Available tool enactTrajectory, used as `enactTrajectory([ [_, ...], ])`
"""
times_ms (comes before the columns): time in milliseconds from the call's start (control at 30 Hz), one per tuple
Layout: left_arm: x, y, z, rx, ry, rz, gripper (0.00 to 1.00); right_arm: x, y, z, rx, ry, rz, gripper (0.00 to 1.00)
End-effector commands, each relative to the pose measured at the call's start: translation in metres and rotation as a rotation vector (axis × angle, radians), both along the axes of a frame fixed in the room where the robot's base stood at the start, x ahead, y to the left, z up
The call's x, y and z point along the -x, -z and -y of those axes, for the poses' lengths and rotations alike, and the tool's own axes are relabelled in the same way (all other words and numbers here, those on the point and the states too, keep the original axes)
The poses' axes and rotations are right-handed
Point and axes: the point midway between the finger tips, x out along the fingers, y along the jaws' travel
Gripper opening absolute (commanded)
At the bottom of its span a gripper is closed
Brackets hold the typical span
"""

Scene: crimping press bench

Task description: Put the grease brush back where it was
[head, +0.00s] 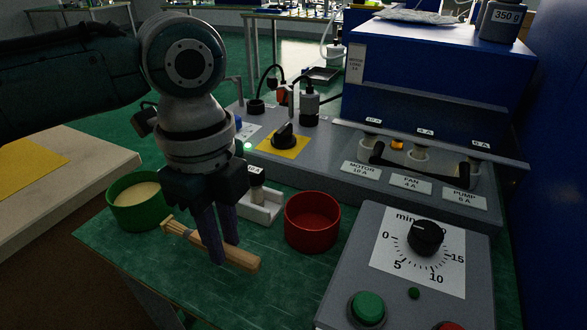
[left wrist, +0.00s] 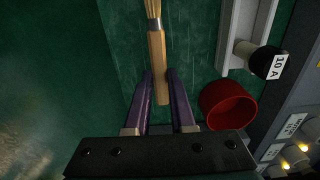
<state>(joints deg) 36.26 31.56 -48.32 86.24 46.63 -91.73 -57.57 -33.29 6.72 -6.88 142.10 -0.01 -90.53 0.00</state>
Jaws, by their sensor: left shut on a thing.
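The grease brush (head: 243,261) has a pale wooden handle, a metal band and light bristles. My left gripper (head: 224,250) points down with its purple fingers shut on the handle. The bristles point left in the head view, towards a green cup (head: 123,215) of cream-coloured grease. In the left wrist view the brush (left wrist: 157,45) lies between the fingertips (left wrist: 159,74), bristles at the top edge. The brush is close over the green bench top; I cannot tell whether it touches. My right gripper is not in view.
A red cup (head: 312,225) stands right of the brush, seemingly empty. Behind is a white holder (head: 262,211) with a fuse marked 10 A (left wrist: 262,62). A grey timer box (head: 350,285) is at front right, and a switch panel (head: 320,160) behind. Bare bench lies in front of the brush.

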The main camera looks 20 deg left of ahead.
Motion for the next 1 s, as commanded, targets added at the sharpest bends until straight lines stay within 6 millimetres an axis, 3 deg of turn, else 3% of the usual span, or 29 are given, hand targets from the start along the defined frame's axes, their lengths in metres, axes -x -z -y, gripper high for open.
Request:
enactTrajectory([
  [100, 0.001, 0.022, 0.000, 0.000, -0.001, -0.003, 0.00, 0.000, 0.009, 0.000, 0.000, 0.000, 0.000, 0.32],
  [500, 0.000, 0.027, 0.000, 0.000, 0.000, -0.001, 0.00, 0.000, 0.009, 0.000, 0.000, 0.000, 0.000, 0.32],
  [533, 0.000, 0.026, 0.000, 0.000, 0.000, -0.001, 0.26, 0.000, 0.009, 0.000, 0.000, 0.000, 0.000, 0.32],
  [700, 0.000, 0.025, 0.000, 0.000, 0.000, -0.001, 0.45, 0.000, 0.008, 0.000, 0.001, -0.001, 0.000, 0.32],
  [767, 0.000, 0.025, 0.000, 0.000, 0.000, -0.001, 0.52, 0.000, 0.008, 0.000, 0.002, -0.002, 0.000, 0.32],
  [1000, 0.000, 0.025, 0.000, 0.000, 0.000, 0.000, 0.52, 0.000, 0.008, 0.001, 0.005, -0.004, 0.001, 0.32],
])
